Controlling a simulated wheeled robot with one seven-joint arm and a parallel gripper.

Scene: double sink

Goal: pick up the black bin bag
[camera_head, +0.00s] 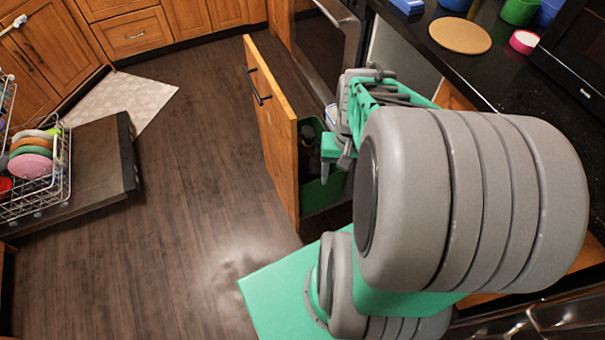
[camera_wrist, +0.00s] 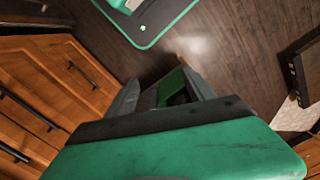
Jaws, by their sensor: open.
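A pull-out cabinet drawer (camera_head: 274,125) stands open, with a green bin (camera_head: 322,196) behind its wooden front. Dark contents (camera_head: 312,134) show in the bin's opening; I cannot tell clearly whether they are the black bin bag. My gripper (camera_head: 342,166) is over the drawer, at the bin's right side in the head view, partly hidden by my arm. In the wrist view my gripper (camera_wrist: 165,84) has its two grey fingers apart. The green bin (camera_wrist: 171,86) and a dark patch inside it (camera_wrist: 180,98) show between and beyond the fingers. Nothing is held.
An open dishwasher door (camera_head: 88,165) and a rack of plates (camera_head: 40,160) are at the left. A black counter (camera_head: 455,80) with a round board (camera_head: 460,35) runs along the right. The dark wooden floor (camera_head: 190,190) left of the drawer is clear.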

